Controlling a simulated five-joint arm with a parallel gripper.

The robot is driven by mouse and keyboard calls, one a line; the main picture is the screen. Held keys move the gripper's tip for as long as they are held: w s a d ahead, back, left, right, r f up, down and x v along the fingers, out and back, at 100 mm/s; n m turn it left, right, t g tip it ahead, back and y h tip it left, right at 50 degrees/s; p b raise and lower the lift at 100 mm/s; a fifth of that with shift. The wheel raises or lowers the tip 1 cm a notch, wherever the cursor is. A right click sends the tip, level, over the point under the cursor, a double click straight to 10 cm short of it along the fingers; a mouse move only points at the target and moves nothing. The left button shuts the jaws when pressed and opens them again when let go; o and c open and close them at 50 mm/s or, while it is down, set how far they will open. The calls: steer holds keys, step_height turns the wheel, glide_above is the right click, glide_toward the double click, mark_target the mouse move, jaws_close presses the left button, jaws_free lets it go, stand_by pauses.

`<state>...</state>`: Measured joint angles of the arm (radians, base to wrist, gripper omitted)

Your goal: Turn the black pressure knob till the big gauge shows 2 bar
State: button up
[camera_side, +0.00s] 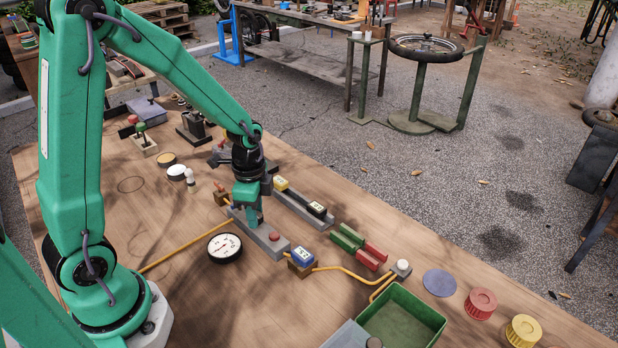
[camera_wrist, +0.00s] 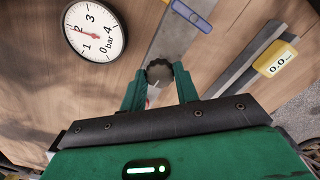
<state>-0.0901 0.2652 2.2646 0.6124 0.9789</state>
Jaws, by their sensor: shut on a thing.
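The black pressure knob (camera_wrist: 159,71) shows in the wrist view between the two green fingers of my gripper (camera_wrist: 158,80). My gripper is shut on it. In the side view my gripper (camera_side: 248,212) points down at the grey bar (camera_side: 268,240), and its fingers hide the knob. The gauge also lies on the table in the side view (camera_side: 225,247), left of the bar.
A green tray (camera_side: 425,312) stands in front.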

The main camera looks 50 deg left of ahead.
steer(key=shift+m, duration=0.4)
steer(key=o, duration=1)
steer(key=shift+c, duration=0.2)
steer(key=shift+r, duration=0.15)
steer(key=shift+r, duration=3.8)
